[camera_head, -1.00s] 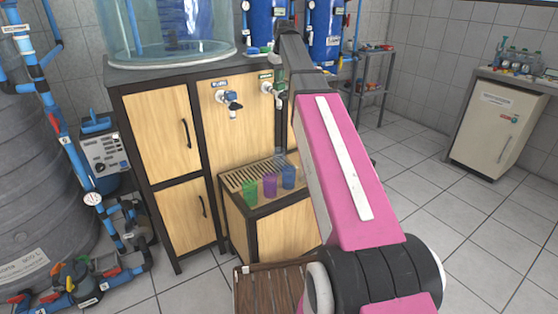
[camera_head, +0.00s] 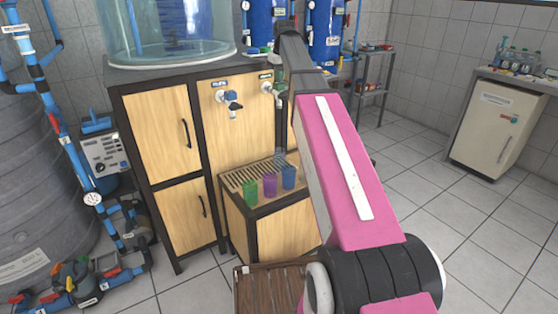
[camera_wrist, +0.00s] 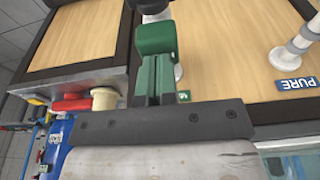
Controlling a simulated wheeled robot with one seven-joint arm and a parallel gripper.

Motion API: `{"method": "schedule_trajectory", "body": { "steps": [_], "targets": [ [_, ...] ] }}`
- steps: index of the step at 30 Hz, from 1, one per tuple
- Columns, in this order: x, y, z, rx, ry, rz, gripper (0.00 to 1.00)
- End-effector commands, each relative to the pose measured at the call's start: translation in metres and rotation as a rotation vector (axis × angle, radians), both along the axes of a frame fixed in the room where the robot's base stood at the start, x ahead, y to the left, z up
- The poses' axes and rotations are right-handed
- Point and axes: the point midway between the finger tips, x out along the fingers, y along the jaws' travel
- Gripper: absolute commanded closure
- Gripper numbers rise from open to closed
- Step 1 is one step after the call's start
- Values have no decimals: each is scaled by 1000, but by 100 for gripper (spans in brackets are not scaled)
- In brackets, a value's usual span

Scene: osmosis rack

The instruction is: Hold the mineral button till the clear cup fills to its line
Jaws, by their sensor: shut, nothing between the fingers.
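In the wrist view my gripper (camera_wrist: 155,85) is shut and empty, with its tips at the green tap body and button (camera_wrist: 155,38). They look to be touching, but I cannot be sure. In the head view the mineral tap (camera_head: 268,88) sits under a small green label on the wooden panel, to the right of the blue-topped tap. My arm hides my gripper there. The clear cup (camera_head: 280,158) stands on the slatted shelf (camera_head: 240,178) below the mineral tap, behind the coloured cups. Its line and water level are too small to make out.
Green (camera_head: 250,193), purple (camera_head: 270,185) and blue (camera_head: 289,177) cups stand along the shelf's front. The pure tap (camera_head: 231,98) is left of the mineral one; its PURE label (camera_wrist: 296,84) shows in the wrist view. A wooden slatted crate (camera_head: 268,290) is on the floor in front.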

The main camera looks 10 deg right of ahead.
Motion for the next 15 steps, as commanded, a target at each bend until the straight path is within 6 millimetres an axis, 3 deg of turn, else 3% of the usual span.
{"method": "schedule_trajectory", "body": {
  "steps": [15],
  "targets": [
    [0,0,-9,0,0,0,100]
  ]
}}
